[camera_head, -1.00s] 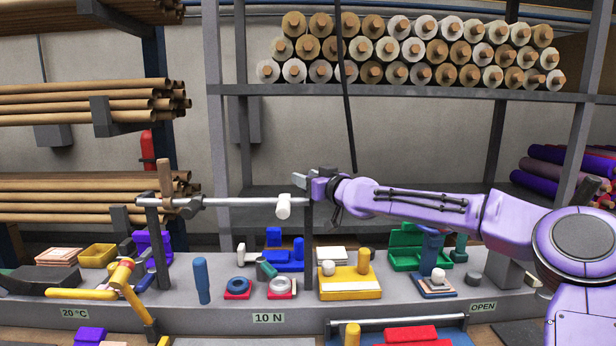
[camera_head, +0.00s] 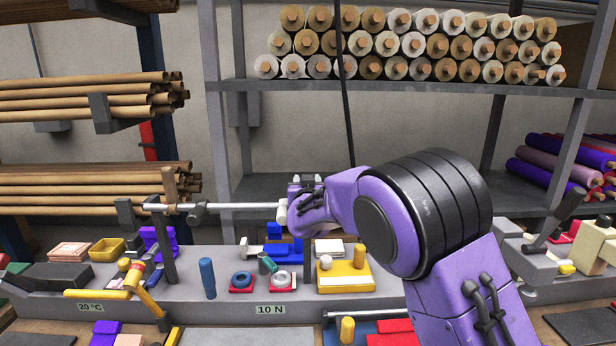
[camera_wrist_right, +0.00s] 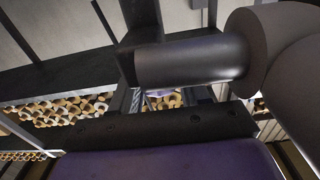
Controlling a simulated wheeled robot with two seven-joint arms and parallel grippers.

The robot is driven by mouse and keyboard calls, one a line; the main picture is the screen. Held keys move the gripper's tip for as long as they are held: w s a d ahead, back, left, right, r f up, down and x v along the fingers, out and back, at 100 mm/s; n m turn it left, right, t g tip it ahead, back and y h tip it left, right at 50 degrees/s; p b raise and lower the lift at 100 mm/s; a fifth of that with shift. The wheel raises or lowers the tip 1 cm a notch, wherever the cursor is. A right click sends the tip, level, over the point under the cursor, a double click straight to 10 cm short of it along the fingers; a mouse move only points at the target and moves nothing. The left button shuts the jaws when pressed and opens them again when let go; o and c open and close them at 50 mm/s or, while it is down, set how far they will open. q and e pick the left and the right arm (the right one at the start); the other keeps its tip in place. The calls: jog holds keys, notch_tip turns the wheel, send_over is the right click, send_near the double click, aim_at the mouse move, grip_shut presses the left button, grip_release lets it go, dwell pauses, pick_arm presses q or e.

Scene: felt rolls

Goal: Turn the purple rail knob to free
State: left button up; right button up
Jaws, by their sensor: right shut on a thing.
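A silver rail (camera_head: 245,206) runs level above the bench. A grey clamp (camera_head: 197,214) sits towards its left end and a white cylinder (camera_head: 282,211) at its right end. My right gripper (camera_head: 305,179) is at the rail's right end, just beyond the white cylinder, and is shut. My purple wrist and forearm cover that end, so the purple rail knob cannot be made out there. In the right wrist view a dark cylinder (camera_wrist_right: 190,62) fills the middle, with a small pale purple patch below it. My left gripper is not in view.
On the bench stand a blue peg (camera_head: 208,278), red blocks with rings, a yellow block (camera_head: 345,278) and a yellow-handled lever (camera_head: 132,278) at left. A rack of rolls (camera_head: 400,45) is behind. My arm hides the bench's right-middle part.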

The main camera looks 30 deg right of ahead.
dwell(0.4)
jog(key=o, duration=1)
jog(key=shift+c, duration=0.2)
jog(key=shift+s+r, duration=0.1)
jog(key=shift+s, duration=0.05)
jog(key=shift+s+a, duration=0.15)
jog(key=shift+a, duration=0.05)
jog(key=b+v, duration=0.4)
jog(key=v, duration=0.6)
